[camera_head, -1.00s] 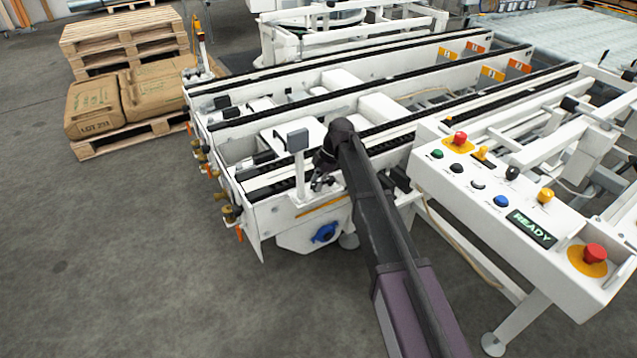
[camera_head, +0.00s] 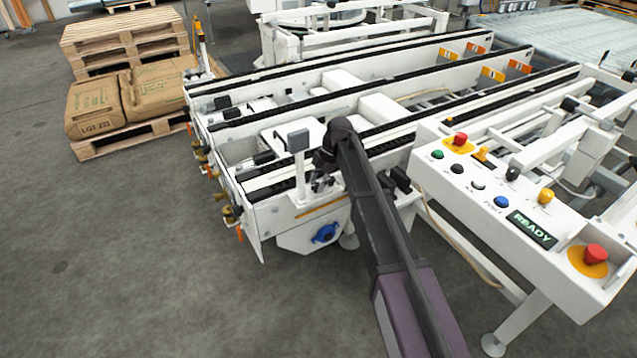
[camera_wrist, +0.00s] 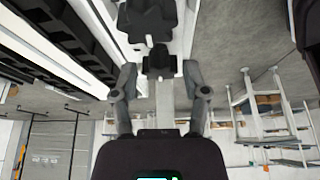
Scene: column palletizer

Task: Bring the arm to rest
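My arm reaches from the bottom of the head view to the near end of the white chain conveyor (camera_head: 276,215). My gripper (camera_head: 321,184) is small and dark there, just right of a grey box on a white post (camera_head: 298,141). In the wrist view my gripper (camera_wrist: 160,75) has its two grey fingers spread apart. A small black block (camera_wrist: 157,59) and a white bar show between and beyond the fingers. Nothing looks clamped; I cannot tell how far off the block is.
A control panel (camera_head: 480,190) with a READY display stands right of my arm. A pallet with brown sacks (camera_head: 95,105) and stacked empty pallets (camera_head: 125,40) stand at the left. A blue round part (camera_head: 325,233) sits below the conveyor. Grey floor (camera_head: 130,260) is clear at front left.

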